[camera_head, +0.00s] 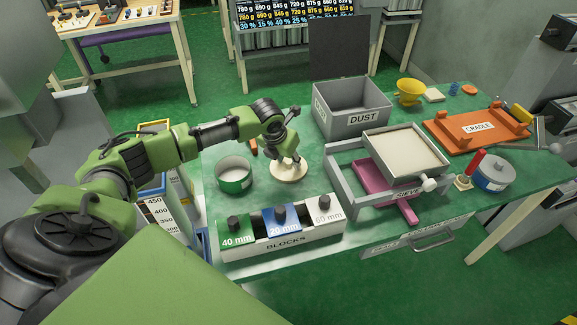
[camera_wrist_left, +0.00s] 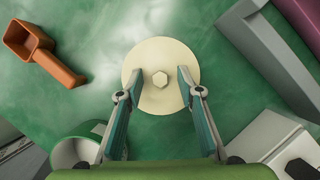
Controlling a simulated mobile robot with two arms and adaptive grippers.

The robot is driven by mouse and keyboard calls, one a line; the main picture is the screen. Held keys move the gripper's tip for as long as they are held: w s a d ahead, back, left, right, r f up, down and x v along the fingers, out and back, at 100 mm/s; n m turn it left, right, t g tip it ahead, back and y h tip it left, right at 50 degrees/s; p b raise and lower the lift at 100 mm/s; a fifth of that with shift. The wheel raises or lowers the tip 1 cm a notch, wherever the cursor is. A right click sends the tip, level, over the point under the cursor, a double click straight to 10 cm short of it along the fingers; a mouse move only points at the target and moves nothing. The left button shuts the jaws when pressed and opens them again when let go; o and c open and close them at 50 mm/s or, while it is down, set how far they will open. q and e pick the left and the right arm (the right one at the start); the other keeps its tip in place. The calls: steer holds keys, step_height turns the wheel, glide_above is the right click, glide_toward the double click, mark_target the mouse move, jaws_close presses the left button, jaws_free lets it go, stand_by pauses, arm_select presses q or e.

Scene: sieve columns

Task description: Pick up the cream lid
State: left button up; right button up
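The cream lid (camera_head: 289,174) is a flat round disc lying on the green table top, left of the sieve frame. In the left wrist view the lid (camera_wrist_left: 160,98) shows from above with a small hexagonal knob (camera_wrist_left: 160,79) at its middle. My left gripper (camera_head: 286,157) points down at the lid and hides part of it in the head view. In the wrist view the left gripper (camera_wrist_left: 160,74) is open, its fingers apart on either side of the knob. No contact with the knob can be made out. My right gripper is not in view.
A green-and-white tin (camera_head: 234,181) stands left of the lid, an orange scoop (camera_wrist_left: 45,58) behind it. The block rack (camera_head: 285,243) is in front. The grey sieve frame (camera_head: 341,181) is to the right, the dust box (camera_head: 352,120) behind.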

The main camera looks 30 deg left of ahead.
arm_select(q)
steer(key=c, duration=0.9)
